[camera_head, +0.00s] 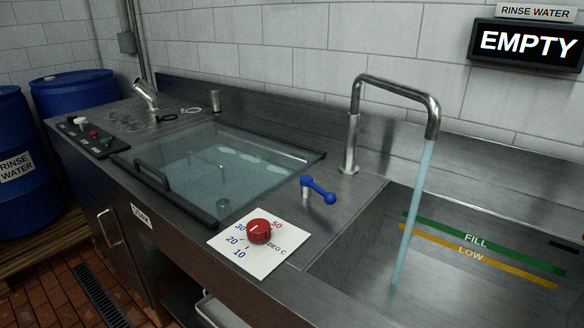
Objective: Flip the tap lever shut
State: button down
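The blue tap lever (319,191) sits on a short metal stem on the steel counter, left of the sink basin. Its handle points to the right and slightly toward me. The tall metal tap spout (397,90) rises behind it and bends over the basin (340,275). A stream of water (415,215) runs from the spout down into the basin. A green FILL line and a yellow LOW line mark the basin's back wall. My gripper is not in view.
A red temperature knob (259,231) on a white dial plate sits in front of the lever. A glass-lidded tank (215,165) with a dark handle is to the left. A sign (530,42) reads EMPTY. A blue barrel (18,150) stands far left.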

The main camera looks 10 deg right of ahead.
aim_at(305, 181)
jog(key=i+j+u, duration=0.1)
jog(key=i+j, duration=0.3)
jog(key=i, duration=0.5)
